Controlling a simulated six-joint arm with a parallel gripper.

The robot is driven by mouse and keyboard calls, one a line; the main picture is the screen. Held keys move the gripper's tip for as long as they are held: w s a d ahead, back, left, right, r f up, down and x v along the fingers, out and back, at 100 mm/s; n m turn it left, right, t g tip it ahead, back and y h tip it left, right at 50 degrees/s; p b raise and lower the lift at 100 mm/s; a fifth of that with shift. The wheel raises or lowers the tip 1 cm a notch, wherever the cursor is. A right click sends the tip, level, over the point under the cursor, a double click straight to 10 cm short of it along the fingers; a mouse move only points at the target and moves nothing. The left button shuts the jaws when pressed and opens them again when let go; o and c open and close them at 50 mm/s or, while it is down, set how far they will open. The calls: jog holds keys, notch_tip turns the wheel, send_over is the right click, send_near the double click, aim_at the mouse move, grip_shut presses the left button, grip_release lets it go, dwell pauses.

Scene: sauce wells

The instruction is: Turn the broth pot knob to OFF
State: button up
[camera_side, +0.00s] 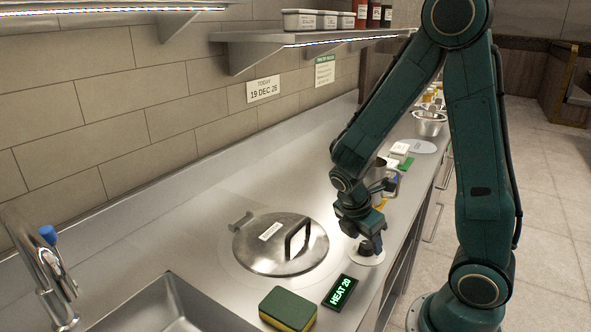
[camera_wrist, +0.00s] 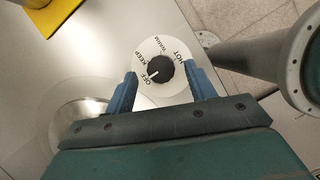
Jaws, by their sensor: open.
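The broth pot knob (camera_wrist: 160,69) is black and round with a white pointer line. It sits on a white dial plate (camera_wrist: 178,94) marked OFF, KEEP, WARM and HOT. The pointer faces left and slightly down in the wrist view, toward the OFF label. My gripper (camera_wrist: 160,71) is open, with one blue finger on each side of the knob and a gap visible at both sides. In the side view my gripper (camera_side: 367,242) is low over the dial plate (camera_side: 368,259) and mostly hides the knob. The lidded broth pot (camera_side: 270,257) is set in the counter.
A lit display (camera_side: 341,292) reads HEAT 20. A green and yellow sponge (camera_side: 287,308) lies near the sink (camera_side: 165,309). A metal bowl (camera_side: 429,125) and small containers stand farther along the counter. The counter's front edge is close to the dial.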

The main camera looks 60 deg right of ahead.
jog(key=v, duration=1.2)
jog(key=shift+r, duration=0.15)
jog(key=s+a+r+m+t+y, duration=0.4)
jog(key=s+a+r+m+t, duration=0.2)
jog(key=m, duration=0.7)
jog(key=shift+s+a+r+m+t, duration=0.25)
jog(key=shift+a+r+t, duration=0.35)
jog(key=shift+r, duration=0.3)
